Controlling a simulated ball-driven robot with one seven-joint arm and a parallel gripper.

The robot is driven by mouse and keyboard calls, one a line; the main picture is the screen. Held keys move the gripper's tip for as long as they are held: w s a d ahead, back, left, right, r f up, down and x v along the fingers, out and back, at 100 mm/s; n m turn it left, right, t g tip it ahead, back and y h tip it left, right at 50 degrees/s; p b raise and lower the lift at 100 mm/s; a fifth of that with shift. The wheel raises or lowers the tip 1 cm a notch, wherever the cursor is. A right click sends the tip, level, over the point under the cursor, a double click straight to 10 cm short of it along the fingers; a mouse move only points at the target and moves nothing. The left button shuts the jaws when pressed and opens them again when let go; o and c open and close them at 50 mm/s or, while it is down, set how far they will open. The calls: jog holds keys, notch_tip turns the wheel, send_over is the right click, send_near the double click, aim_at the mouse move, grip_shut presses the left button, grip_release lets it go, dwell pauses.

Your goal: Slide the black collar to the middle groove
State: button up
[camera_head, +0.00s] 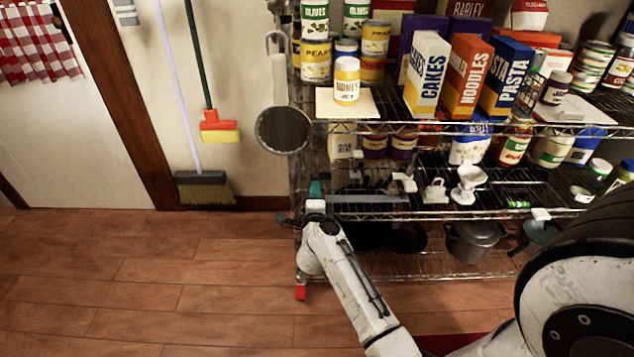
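My arm reaches from the lower right to the front left corner of the wire shelf rack (430,212). My gripper (314,206) is at that corner, near the level of the second shelf. It is small and seen from behind, so its fingers cannot be made out. A teal piece (316,188) shows just above it, and I cannot tell what it belongs to. A small dark shape (286,219) shows just left of my gripper; I cannot tell whether it is the black collar. No collar or middle groove can be clearly picked out.
A pan (283,130) hangs at the rack's left side. Cans and boxes (463,75) crowd the upper shelf. A white funnel (469,182) stands on the second shelf; a pot (472,241) is lower. A broom (203,187) leans left. The wooden floor (150,280) is clear.

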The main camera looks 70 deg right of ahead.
jog(key=shift+o, duration=1.4)
jog(key=shift+d+r, duration=0.15)
jog(key=shift+r, duration=0.15)
jog(key=shift+d+f, duration=0.1)
jog(key=shift+f, duration=0.1)
jog(key=shift+p+v, duration=2.15)
jog(key=shift+v, duration=8.05)
jog(key=shift+w, duration=0.15)
